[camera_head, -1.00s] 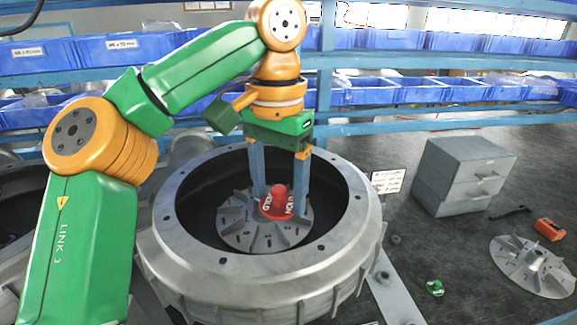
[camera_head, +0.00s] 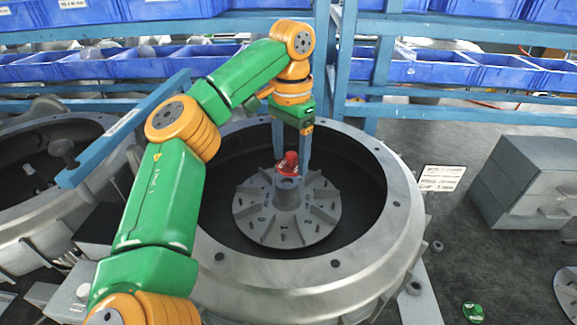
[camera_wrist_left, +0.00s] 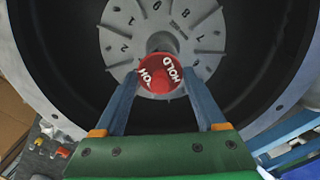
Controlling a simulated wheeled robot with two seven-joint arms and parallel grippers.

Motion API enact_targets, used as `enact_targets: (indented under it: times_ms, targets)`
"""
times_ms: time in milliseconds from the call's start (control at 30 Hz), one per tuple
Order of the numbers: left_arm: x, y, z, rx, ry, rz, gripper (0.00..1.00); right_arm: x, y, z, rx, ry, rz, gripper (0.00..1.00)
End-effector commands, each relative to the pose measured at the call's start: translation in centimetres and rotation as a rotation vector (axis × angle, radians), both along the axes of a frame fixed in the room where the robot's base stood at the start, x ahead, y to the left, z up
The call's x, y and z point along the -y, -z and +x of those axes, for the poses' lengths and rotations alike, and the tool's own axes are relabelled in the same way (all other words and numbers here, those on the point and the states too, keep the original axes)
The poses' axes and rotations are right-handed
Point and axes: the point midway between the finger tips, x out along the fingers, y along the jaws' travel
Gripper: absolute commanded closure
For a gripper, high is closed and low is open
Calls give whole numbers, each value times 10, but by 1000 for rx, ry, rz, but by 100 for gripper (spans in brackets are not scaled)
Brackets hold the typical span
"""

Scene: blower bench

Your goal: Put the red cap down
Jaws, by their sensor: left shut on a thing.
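The red cap (camera_head: 287,165) has white lettering that reads HOLD in the left wrist view (camera_wrist_left: 160,76). My left gripper (camera_head: 291,168) points down, with its blue fingers on either side of the cap, and is shut on it. The cap is just above or behind the top of the grey hub (camera_head: 288,188) of the bladed impeller (camera_head: 265,228); I cannot tell whether they touch. In the left wrist view the fingertips (camera_wrist_left: 160,78) flank the cap above the numbered impeller disc (camera_wrist_left: 125,38). My right gripper is out of view.
The round metal housing (camera_head: 400,215) surrounds the impeller with a raised rim. A second housing (camera_head: 30,240) stands at the left, with a blue bar (camera_head: 125,128) beside it. A grey drawer box (camera_head: 525,180), a white label card (camera_head: 442,178) and a green part (camera_head: 473,312) lie right.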

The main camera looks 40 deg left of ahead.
Motion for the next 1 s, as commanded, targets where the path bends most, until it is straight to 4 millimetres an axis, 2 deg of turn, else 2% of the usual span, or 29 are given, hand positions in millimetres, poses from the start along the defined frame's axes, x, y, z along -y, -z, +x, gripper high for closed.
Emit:
enact_targets:
  times_ms: [133, 300, 567, 600, 700, 1000]
  targets:
    - [-10, 15, 1, -4, -2, 0, 80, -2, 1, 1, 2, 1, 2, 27]
    - [-9, 38, 1, -2, -1, 1, 80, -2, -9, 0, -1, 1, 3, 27]
    - [-9, 41, 1, 0, -1, 0, 80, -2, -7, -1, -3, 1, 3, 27]
    - [-9, 42, 1, 0, -1, 0, 24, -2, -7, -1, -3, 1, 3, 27]
    - [-8, 42, 2, 0, -1, 0, 0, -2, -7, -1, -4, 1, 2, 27]
    - [-8, 36, 2, 3, -1, 0, 0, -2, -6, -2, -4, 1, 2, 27]
